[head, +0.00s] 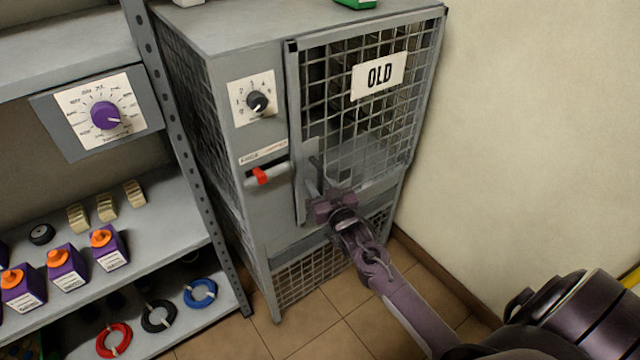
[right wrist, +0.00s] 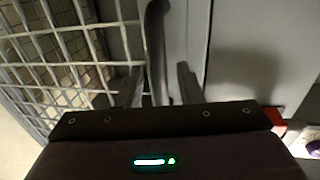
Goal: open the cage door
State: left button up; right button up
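The grey cage (head: 226,130) stands in the middle of the head view. Its mesh door (head: 340,130) carries an "OLD" sign and looks shut or nearly so; I cannot tell if it is slightly ajar. The door handle (head: 314,182) is a dark vertical bar near the door's left edge, and it also shows in the right wrist view (right wrist: 156,45). My right gripper (head: 322,206) is at the handle. In the right wrist view its fingers (right wrist: 159,88) are apart, one on each side of the bar, with gaps showing. My left gripper is out of view.
A red-tipped lever (head: 260,177) and a dial (head: 257,102) are on the panel left of the door. A shelf (head: 160,215) with purple boxes, rolls and cable coils stands on the left. A bare wall (head: 530,120) is close on the right.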

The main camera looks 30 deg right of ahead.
jog(key=shift+w, duration=0.15)
jog(key=shift+c, duration=0.2)
grip_shut()
